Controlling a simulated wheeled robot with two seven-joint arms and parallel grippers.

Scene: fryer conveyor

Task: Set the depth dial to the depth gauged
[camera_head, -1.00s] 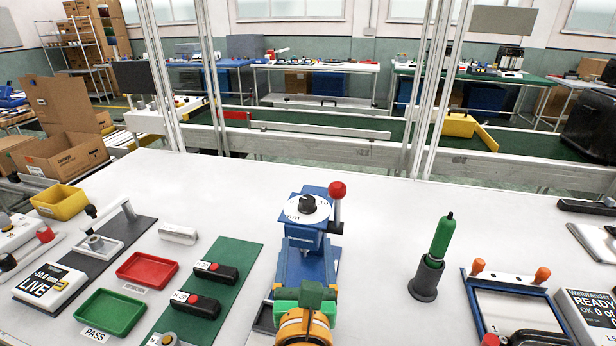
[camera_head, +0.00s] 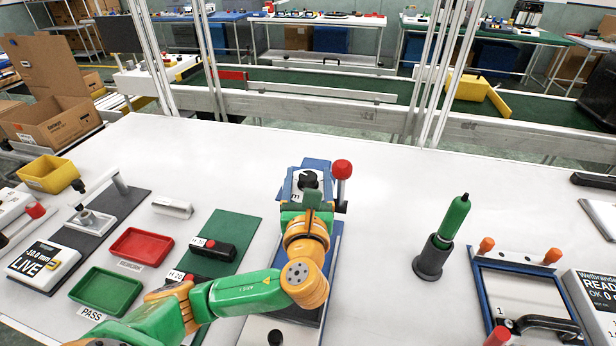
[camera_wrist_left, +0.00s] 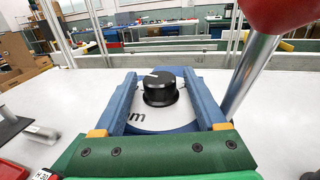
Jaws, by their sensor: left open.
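The depth dial is a black knob (camera_head: 308,180) on a white disc on top of the blue press (camera_head: 303,163). In the left wrist view the knob (camera_wrist_left: 160,88) stands between the two blue fingers of my left gripper (camera_wrist_left: 160,92), with a white mark on its top. The gripper is open, with space on both sides of the knob. In the head view my left gripper (camera_head: 308,190) is over the press top, and its wrist hides part of the disc. The press lever has a red ball (camera_head: 342,169) just right of the gripper. My right gripper is not in view.
A depth gauge with a LIVE display (camera_head: 43,262) stands at left. Red (camera_head: 141,246) and green (camera_head: 106,291) trays lie beside it. A green-handled tool (camera_head: 455,216) stands in a dark holder (camera_head: 433,258) at right. The table between press and holder is clear.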

